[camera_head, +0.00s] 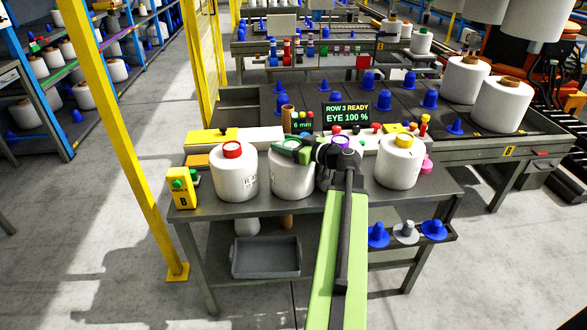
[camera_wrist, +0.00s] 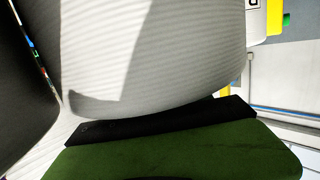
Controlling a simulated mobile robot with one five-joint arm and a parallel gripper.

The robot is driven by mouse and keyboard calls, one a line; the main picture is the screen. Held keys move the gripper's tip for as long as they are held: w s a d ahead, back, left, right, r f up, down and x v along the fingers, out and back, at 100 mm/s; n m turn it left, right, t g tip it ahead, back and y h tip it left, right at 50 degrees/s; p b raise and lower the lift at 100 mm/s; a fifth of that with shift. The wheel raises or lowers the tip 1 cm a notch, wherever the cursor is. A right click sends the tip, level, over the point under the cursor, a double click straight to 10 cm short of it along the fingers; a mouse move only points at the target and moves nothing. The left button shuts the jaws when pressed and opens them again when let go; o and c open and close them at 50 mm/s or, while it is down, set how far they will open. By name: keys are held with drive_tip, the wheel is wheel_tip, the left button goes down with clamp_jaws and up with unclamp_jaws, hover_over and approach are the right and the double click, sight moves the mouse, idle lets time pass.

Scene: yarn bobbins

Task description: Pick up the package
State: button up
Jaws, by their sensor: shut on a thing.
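Several white yarn packages stand in a row on the dark table: one with a red top (camera_head: 236,176), one with a green top (camera_head: 292,178), one with a purple top (camera_head: 340,142) partly behind my arm, and one with a yellow top (camera_head: 398,166). My gripper (camera_head: 296,149) is at the upper part of the green-topped package and shut on it. In the wrist view its ribbed white yarn (camera_wrist: 150,60) fills the middle, against the black pad of a green finger. The other finger's contact is hard to see. I cannot tell whether the package is off the table.
A yellow box marked B (camera_head: 182,188) stands at the table's left end. A dark display (camera_head: 346,112) stands behind the row. A grey bin (camera_head: 266,257) is on the lower shelf. Blue and grey cones (camera_head: 378,235) sit on the right-hand rail. A yellow post (camera_head: 130,140) rises at the left.

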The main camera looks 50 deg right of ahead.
clamp_jaws()
drive_tip(key=shift+r, duration=0.2)
wheel_tip(320, 180, up, 18)
drive_tip(key=p, duration=1.8)
drive_tip(key=shift+f, duration=0.15)
